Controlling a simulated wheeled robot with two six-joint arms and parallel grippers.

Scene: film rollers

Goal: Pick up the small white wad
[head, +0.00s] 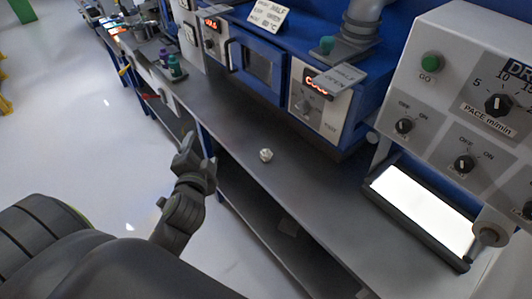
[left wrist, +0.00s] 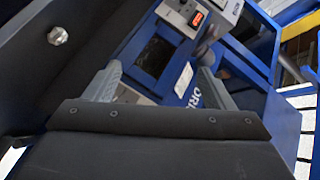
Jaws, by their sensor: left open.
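The small white wad (head: 266,155) lies on the grey bench top (head: 225,112), near its front edge, in the head view. In the left wrist view the wad (left wrist: 57,36) shows at the upper left on the dark surface. My left gripper (head: 188,150) is left of the wad, off the bench's front edge, and apart from it. In the left wrist view its two fingers (left wrist: 155,88) stand wide apart with nothing between them. My right gripper is not in view.
A blue machine with a dark window (head: 262,62) stands behind the wad. A lit white panel (head: 423,209) and a grey control box (head: 462,95) are at the right. Small bottles (head: 174,66) stand at the bench's far left. The bench around the wad is clear.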

